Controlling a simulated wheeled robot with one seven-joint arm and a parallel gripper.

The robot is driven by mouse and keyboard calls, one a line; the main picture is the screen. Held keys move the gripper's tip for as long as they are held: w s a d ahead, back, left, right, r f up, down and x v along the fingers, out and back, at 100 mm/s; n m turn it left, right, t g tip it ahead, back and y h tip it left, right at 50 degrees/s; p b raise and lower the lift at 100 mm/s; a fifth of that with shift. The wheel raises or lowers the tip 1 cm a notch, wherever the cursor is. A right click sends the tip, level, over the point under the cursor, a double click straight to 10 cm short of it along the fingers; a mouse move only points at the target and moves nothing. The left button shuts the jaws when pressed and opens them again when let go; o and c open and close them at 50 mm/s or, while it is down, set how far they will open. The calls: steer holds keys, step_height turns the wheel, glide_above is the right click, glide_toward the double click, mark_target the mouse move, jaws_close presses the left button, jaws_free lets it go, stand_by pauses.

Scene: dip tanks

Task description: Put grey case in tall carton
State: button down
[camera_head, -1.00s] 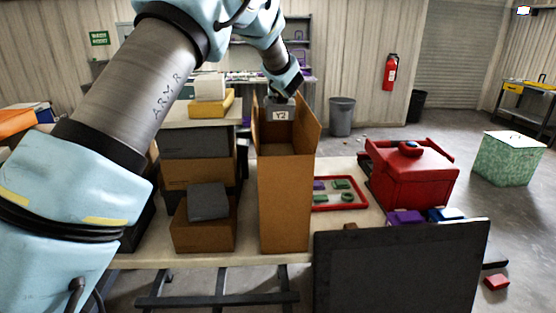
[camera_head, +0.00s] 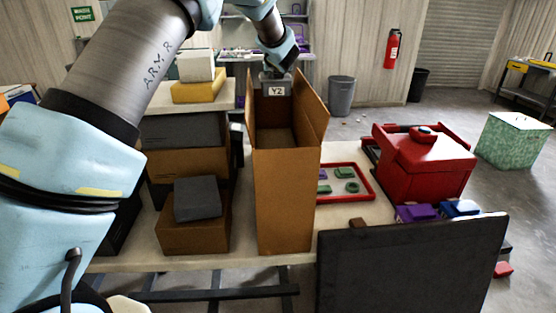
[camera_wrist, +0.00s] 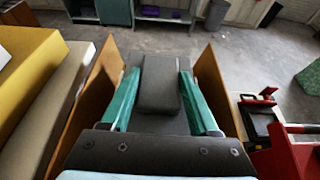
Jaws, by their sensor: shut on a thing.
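The grey case (camera_head: 277,85) carries a white label reading Y2. My gripper (camera_head: 277,70) is shut on it. In the wrist view, the case (camera_wrist: 160,85) sits between the two green fingers. The tall carton (camera_head: 284,200) stands upright on the table with its top open and its side flaps raised. The case shows at the far end of the carton's opening, between the side flaps. I cannot tell whether it is over the opening or just behind it. The inside of the carton that shows looks empty.
Left of the carton, a dark grey block (camera_head: 198,199) lies on a brown box (camera_head: 194,228), with stacked boxes behind. To the right are a red tray (camera_head: 366,178) with small parts, a red case (camera_head: 425,160) and a dark panel (camera_head: 408,265) in front.

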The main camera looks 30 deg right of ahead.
steer(key=b, duration=0.8)
glide_above(276, 141)
step_height(276, 141, down, 9)
step_height(276, 141, down, 10)
steer(key=shift+a+r+p, duration=0.15)
steer(key=shift+r+p, duration=0.05)
steer(key=shift+p, duration=0.65)
steer(key=shift+f, duration=0.15)
steer(key=shift+c, duration=0.7)
jaws_free()
steer(key=b+v, duration=0.4)
steer(key=v, duration=0.8)
